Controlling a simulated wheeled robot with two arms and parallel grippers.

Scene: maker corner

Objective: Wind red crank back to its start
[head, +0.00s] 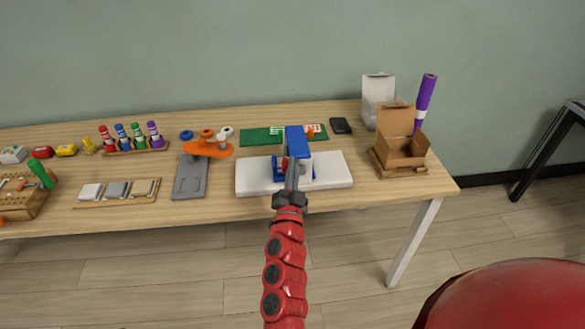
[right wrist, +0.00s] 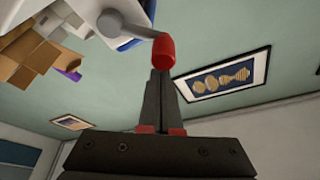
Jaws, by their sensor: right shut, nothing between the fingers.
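The crank's red grip (right wrist: 163,55) sits at the end of a grey crank arm (right wrist: 130,30), seen close in the right wrist view. In the head view the crank's device is blue (head: 299,142) and stands on a white base (head: 335,170), largely hidden behind my right gripper (head: 292,165). Only a bit of red (head: 285,163) shows beside the fingers there. In the right wrist view my right gripper (right wrist: 160,75) is shut and empty, its fingertips right at the red grip. I cannot tell whether they touch. My left gripper is not in view.
An orange crank-like device (head: 208,147) on a grey base stands left of the white base. An open cardboard box (head: 405,150) stands to the right, with a purple roll (head: 426,95) behind. A green mat (head: 258,136) lies behind. The table's front edge is near my arm.

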